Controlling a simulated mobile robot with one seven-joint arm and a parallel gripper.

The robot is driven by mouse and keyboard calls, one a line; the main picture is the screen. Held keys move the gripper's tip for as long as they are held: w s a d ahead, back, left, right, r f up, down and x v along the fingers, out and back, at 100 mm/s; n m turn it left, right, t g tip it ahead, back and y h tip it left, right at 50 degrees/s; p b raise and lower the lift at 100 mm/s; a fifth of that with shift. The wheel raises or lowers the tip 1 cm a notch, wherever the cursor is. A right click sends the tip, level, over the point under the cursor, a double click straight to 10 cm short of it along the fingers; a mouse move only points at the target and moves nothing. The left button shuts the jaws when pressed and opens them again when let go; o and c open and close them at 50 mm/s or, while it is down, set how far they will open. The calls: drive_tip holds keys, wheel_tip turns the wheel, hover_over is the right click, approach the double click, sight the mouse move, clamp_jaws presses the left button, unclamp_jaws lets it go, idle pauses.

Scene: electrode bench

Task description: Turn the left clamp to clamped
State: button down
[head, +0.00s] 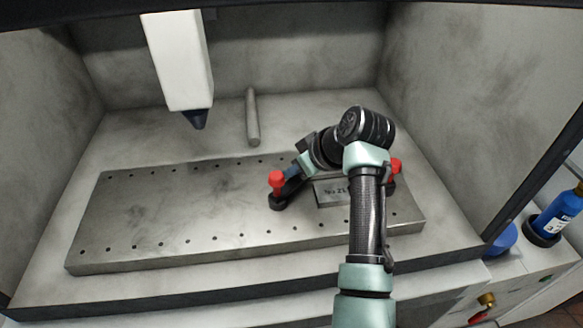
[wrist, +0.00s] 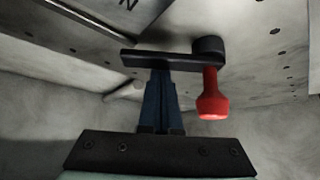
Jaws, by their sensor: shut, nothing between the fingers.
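The left clamp has a red knob (head: 277,181) on a black base (head: 277,203) at the left end of a labelled metal block (head: 328,192). In the wrist view its black bar (wrist: 150,58) runs left from a round pivot, and its red knob (wrist: 212,97) hangs to the right. My gripper (head: 293,171) is just right of the left clamp's knob. In the wrist view its blue fingers (wrist: 160,78) are together and empty, with tips at the bar; I cannot tell if they touch. The right clamp's red knob (head: 396,167) shows partly behind my arm.
The clamps and block are on a perforated metal plate (head: 150,215), bare on its left. A white column with a dark tip (head: 180,65) hangs above its back left. A grey rod (head: 252,118) lies behind it. Walls enclose the bench; a blue bottle (head: 562,212) stands outside right.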

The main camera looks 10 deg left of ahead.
sight(301, 181)
drive_tip(key=shift+s+d+r+m+t+p, duration=0.15)
drive_tip(key=shift+d+m+t+p, duration=0.2)
drive_tip(key=shift+m+p, duration=0.35)
drive_tip(key=m+p, duration=0.1)
drive_tip(key=m+t+h+p, duration=0.1)
drive_tip(key=shift+s+d+p, duration=0.25)
drive_tip(key=shift+s+p, duration=0.05)
drive_tip(key=m+h+p, duration=0.1)
drive_tip(key=d+m+t+h+p, duration=0.1)
drive_tip(key=shift+s+m, duration=0.4)
drive_tip(key=shift+s+d+p, duration=0.2)
drive_tip(key=shift+p, duration=0.35)
drive_tip(key=b+v, duration=0.1)
drive_tip(key=v, duration=1.1)
drive_tip(key=shift+s+d+r, duration=0.15)
drive_tip(key=shift+s+d, duration=0.15)
drive_tip(key=shift+s, duration=0.05)
